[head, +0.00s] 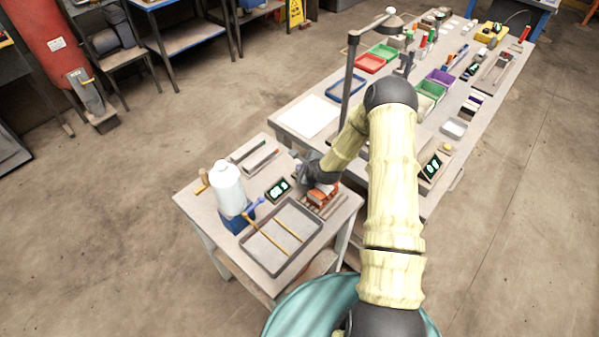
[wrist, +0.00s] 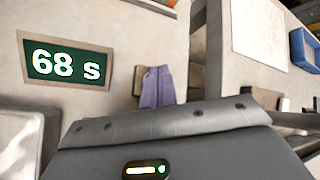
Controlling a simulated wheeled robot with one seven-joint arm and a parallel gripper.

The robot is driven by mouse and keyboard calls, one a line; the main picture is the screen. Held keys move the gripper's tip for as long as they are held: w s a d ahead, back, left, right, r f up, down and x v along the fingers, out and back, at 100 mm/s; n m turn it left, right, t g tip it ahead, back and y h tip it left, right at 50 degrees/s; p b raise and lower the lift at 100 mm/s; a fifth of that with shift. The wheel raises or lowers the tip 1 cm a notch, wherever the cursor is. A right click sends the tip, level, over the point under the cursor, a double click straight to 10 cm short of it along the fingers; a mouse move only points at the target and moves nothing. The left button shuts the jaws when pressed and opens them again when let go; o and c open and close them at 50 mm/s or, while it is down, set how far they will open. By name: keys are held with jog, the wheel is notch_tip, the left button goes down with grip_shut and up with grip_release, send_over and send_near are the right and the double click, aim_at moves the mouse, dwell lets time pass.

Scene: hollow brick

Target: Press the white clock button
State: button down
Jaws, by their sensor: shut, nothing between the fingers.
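A clock (head: 278,188) with a dark green screen and white digits lies on the near table, just left of my gripper. In the wrist view the clock (wrist: 66,62) reads "68 s" and has a pale frame. I cannot make out a white button on it in either view. My gripper (wrist: 157,88) shows its lavender-grey fingers shut together, with nothing between them. They are right of the clock in the wrist view and apart from its screen. In the head view my gripper's tips are hard to tell. The dark palm covers the bottom of the wrist view.
An orange object (head: 322,192) is close by my gripper. A grey tray (head: 248,263) with two thin sticks and a white bottle (head: 228,188) stand on the near table. A long table (head: 299,147) behind holds a white sheet (wrist: 261,33), a blue tray (wrist: 302,50) and another display (head: 432,167).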

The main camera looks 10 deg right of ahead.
jog(key=shift+s+d+f, duration=0.15)
jog(key=shift+s+f, duration=0.4)
jog(key=shift+f, duration=0.25)
jog(key=shift+w+r, duration=0.15)
jog(key=shift+r, duration=0.15)
jog(key=shift+d+r+p, duration=0.25)
jog(key=shift+r+p, duration=0.05)
jog(key=shift+p, duration=0.1)
jog(key=shift+r, duration=0.1)
jog(key=shift+a, duration=0.1)
jog(key=shift+r, duration=0.2)
jog(key=shift+w+r+p, duration=0.1)
jog(key=shift+r+p, duration=1.55)
jog(key=shift+r, duration=0.85)
jog(key=shift+a, duration=0.1)
